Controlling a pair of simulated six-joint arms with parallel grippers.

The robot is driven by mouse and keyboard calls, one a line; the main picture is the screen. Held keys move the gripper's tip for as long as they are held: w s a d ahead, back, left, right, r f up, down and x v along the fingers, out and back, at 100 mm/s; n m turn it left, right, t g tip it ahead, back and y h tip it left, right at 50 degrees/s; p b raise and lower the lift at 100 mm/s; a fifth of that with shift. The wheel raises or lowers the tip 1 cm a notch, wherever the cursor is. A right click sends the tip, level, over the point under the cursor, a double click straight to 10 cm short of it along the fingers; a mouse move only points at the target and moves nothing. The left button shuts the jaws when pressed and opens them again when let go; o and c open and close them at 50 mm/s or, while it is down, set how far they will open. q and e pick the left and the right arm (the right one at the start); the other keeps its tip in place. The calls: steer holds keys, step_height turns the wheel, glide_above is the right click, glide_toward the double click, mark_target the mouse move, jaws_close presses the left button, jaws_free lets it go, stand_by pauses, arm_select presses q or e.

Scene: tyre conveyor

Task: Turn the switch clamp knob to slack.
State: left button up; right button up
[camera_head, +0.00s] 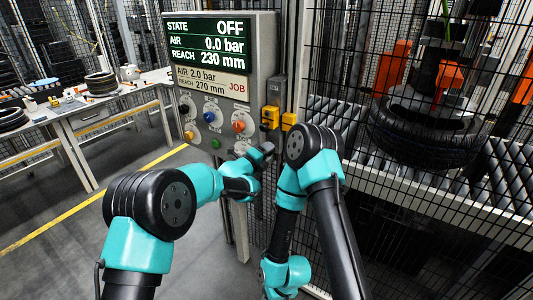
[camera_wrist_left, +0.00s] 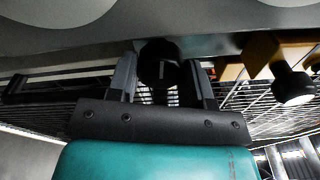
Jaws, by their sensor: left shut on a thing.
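The control panel (camera_head: 262,60) stands at the centre of the head view. Its screen (camera_head: 208,43) reads STATE OFF, AIR 0.0 bar, REACH 230 mm. My left gripper (camera_head: 262,154) is at the panel's lower right edge. In the left wrist view its two fingers (camera_wrist_left: 161,78) stand on either side of a black knob (camera_wrist_left: 160,62) and are shut on it. The knob is just below the grey panel face. Its label and pointer position cannot be read. My right arm bends down in front of the fence, and its gripper is not visible.
The panel carries a blue knob (camera_head: 209,117), an orange knob (camera_head: 238,126) and a green button (camera_head: 216,143). Yellow blocks (camera_head: 288,121) sit at its right. A wire fence (camera_head: 430,120) separates off a tyre (camera_head: 425,140) over rollers. A workbench (camera_head: 100,98) stands left.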

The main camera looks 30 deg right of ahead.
arm_select(q)
steer(key=shift+n, duration=3.1)
steer(key=o, duration=0.9)
steer(key=shift+o, duration=0.2)
steer(key=v, duration=1.7)
steer(key=shift+s+a+f, duration=0.15)
steer(key=shift+s+f, duration=0.1)
steer(key=shift+f, duration=0.2)
